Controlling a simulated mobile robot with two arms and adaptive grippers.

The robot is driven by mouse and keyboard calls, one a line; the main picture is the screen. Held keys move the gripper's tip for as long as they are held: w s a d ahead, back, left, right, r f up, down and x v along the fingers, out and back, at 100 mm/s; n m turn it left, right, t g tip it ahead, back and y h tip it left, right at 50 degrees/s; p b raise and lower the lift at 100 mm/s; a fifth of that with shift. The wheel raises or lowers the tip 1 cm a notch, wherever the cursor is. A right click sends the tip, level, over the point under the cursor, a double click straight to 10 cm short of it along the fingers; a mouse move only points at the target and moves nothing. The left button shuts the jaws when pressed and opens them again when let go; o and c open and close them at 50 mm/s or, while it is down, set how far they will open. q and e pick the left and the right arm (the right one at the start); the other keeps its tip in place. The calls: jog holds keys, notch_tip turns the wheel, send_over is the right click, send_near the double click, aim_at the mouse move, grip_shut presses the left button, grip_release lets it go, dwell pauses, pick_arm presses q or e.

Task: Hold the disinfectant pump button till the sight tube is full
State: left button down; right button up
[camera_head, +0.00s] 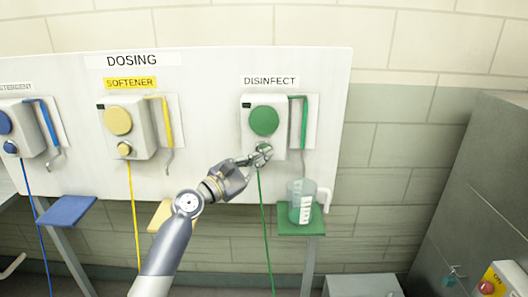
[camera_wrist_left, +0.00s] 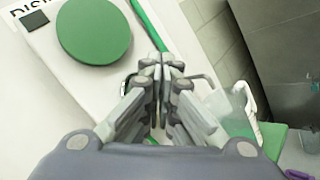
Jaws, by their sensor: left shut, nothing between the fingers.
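The disinfectant pump (camera_head: 274,142) is a pale box under the DISINFECT label on the white board. It has a big round green disc (camera_head: 264,121), which also shows large in the left wrist view (camera_wrist_left: 93,30). The small lower button is mostly hidden behind my left gripper (camera_head: 262,155). The gripper is shut and empty, its fingertips at the button; I cannot tell whether they touch or press it. In the left wrist view the closed fingers (camera_wrist_left: 160,75) cover that spot. A green tube (camera_head: 304,122) runs down the pump's right side. I cannot make out its fill level. My right gripper is not in view.
A clear jug (camera_head: 302,202) with a white handle stands on a green shelf (camera_head: 300,230) below right of the pump. The softener pump (camera_head: 128,130) and a blue pump (camera_head: 18,135) hang to the left. A grey cabinet (camera_head: 480,190) stands at the right.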

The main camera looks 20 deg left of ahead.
pick_arm(q)
jog(key=s+p, duration=0.1)
jog(key=s, duration=0.1)
jog(key=s+d+p, duration=0.1)
jog(key=s+p, duration=0.1)
jog(key=shift+s+d, duration=0.15)
jog(key=shift+s, duration=0.2)
